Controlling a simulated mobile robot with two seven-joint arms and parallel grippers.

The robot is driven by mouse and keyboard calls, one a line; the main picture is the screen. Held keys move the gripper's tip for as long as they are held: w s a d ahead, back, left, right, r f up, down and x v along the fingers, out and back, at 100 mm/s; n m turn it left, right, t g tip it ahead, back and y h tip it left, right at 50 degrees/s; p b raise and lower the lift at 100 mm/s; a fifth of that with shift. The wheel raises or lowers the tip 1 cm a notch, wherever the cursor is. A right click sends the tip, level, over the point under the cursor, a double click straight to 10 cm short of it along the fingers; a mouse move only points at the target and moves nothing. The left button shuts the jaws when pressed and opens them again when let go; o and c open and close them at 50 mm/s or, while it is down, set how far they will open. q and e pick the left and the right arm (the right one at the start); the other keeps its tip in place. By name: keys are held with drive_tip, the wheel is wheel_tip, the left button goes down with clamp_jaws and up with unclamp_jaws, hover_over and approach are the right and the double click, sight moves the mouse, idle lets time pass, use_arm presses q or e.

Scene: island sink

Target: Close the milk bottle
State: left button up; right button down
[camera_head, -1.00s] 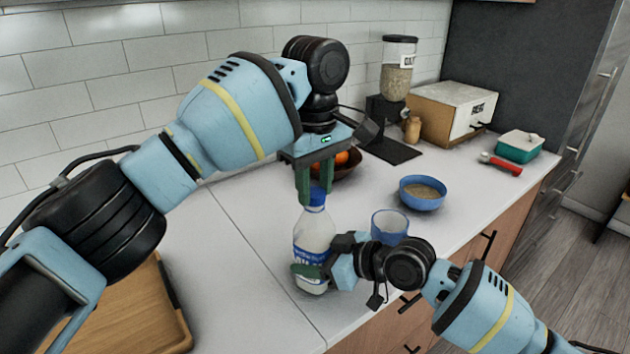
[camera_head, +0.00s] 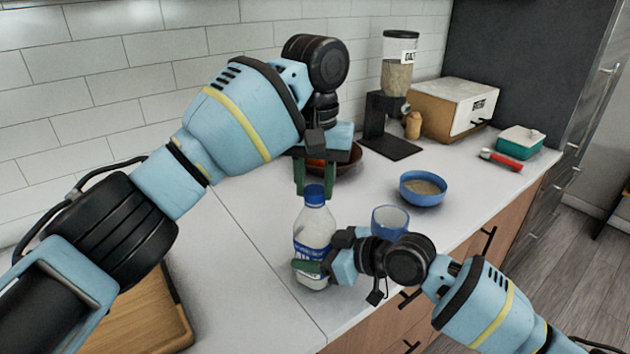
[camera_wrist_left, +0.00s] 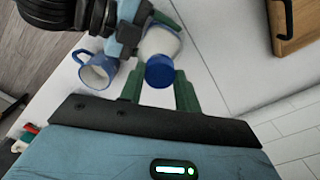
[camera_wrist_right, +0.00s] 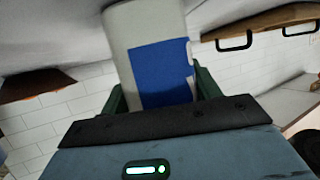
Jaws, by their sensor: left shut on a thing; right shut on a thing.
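The milk bottle (camera_head: 311,234) stands upright on the white counter. It has a white body and a blue label, and its blue cap (camera_head: 314,194) sits at the top of the neck. My left gripper (camera_head: 314,186) points down from above and is shut on the cap, with its green fingers on either side. The cap also shows between the fingers in the left wrist view (camera_wrist_left: 160,72). My right gripper (camera_head: 308,267) comes from the right and is shut on the lower body of the bottle. The label fills the middle of the right wrist view (camera_wrist_right: 160,72).
A blue-and-white mug (camera_head: 389,222) stands close right of the bottle, beside my right wrist. A blue bowl (camera_head: 422,189) is farther right. A brown bowl (camera_head: 345,163) sits behind the left gripper. A wooden board (camera_head: 140,320) lies at front left. The counter between is clear.

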use_arm(q)
drive_tip(key=m, duration=2.6)
drive_tip(key=shift+m, duration=0.3)
drive_tip(key=m, duration=0.4)
drive_tip(key=shift+m, duration=0.4)
drive_tip(key=m, duration=0.4)
drive_tip(key=shift+w+f+m, duration=0.1)
drive_tip(key=shift+m, duration=0.2)
drive_tip(key=m, duration=0.5)
